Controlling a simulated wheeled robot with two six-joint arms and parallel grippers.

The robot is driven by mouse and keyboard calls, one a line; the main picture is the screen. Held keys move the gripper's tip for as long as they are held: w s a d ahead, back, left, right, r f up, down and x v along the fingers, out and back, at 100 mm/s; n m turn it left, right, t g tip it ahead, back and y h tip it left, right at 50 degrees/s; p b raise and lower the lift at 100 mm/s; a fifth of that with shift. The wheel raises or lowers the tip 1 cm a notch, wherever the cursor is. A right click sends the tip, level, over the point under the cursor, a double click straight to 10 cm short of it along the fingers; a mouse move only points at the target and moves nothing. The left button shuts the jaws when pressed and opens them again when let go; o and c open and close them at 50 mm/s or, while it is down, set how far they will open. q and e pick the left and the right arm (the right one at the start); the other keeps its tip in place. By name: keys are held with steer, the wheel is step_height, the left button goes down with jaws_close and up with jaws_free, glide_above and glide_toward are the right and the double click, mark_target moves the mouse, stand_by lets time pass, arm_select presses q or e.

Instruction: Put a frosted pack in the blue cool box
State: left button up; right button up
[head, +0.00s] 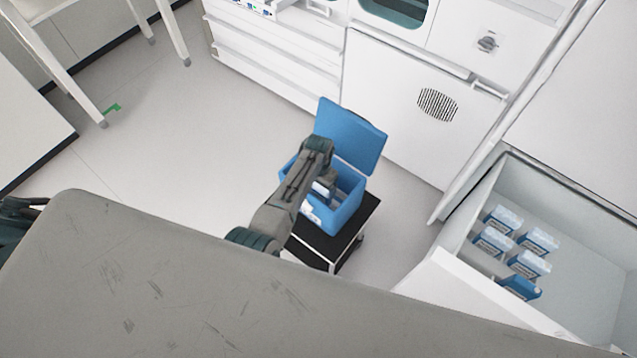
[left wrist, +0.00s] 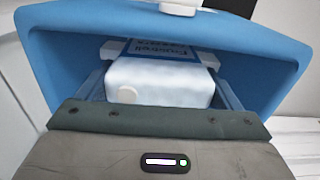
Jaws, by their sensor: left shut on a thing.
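The blue cool box (head: 349,207) stands with its lid (head: 351,138) open, tilted up at the back. My left gripper (head: 322,191) reaches down into the mouth of the box. In the left wrist view it is shut on a frosted pack (left wrist: 160,82), white and frosty with a blue label, with a finger on each side. The blue box wall or lid (left wrist: 60,55) fills the view behind the pack. My arm hides much of the box's inside in the head view, and I cannot tell whether the pack touches the bottom.
The box sits on a small black-topped stand (head: 357,233). An open white drawer (head: 590,270) at the right holds several blue-and-white packs (head: 533,263). White cabinets (head: 395,105) stand behind the box. The floor (head: 190,150) to its left is clear.

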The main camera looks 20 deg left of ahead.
arm_select(q)
steer(key=shift+f, duration=0.55)
steer(key=shift+f+b, duration=0.3)
steer(key=shift+b, duration=0.05)
steer(key=o, duration=1)
step_height(320, 180, up, 11)
steer(key=shift+f, duration=0.15)
stand_by(0.7)
